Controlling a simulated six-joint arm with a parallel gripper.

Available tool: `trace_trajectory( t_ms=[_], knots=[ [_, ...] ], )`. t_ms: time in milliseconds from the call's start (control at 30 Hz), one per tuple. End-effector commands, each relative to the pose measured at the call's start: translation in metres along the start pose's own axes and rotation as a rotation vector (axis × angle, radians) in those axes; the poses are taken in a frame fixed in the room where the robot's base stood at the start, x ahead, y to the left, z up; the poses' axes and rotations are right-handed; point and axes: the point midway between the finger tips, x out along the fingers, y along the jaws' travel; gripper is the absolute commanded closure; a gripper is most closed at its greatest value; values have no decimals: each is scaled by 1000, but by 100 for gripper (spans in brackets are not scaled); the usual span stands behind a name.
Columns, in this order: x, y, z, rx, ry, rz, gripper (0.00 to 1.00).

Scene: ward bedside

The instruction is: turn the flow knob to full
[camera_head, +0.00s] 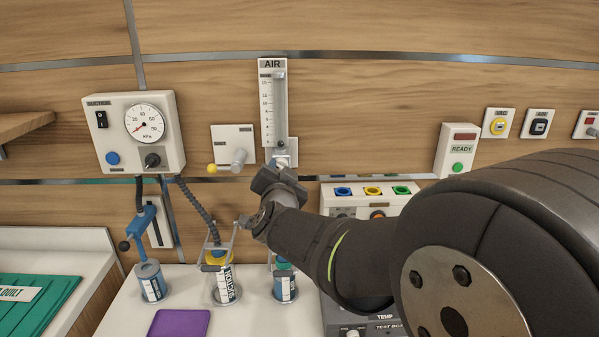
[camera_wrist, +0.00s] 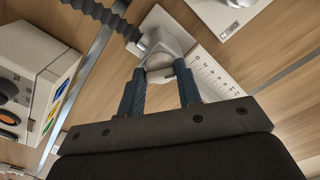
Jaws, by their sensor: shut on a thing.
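The AIR flowmeter (camera_head: 267,105) is a white upright scale with a clear tube, fixed to the wooden wall in the middle of the head view. A small dark ball (camera_head: 281,153) shows low in the tube. My gripper (camera_head: 281,172) is at the meter's foot and hides most of the flow knob there. In the wrist view my gripper (camera_wrist: 160,78) is shut on the pale grey flow knob (camera_wrist: 158,60), with one blue-grey finger on each side. The meter's scale (camera_wrist: 215,75) runs off behind the right finger. The knob's marking is not readable.
A suction gauge box (camera_head: 135,132) hangs at the left. A wall plate (camera_head: 233,150) with a grey knob and yellow ball sits just left of the meter. Jars (camera_head: 222,285) stand below on the white counter. A box with coloured sockets (camera_head: 343,191) is right of my gripper.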

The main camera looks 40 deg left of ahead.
Motion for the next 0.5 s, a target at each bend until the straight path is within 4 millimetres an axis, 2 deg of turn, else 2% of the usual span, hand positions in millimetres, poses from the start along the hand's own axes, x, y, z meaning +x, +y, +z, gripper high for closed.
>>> trace_trajectory(
  t_ms=[500],
  knots=[
    [0, -1, 0, 490, -1, 1, 91]
  ],
)
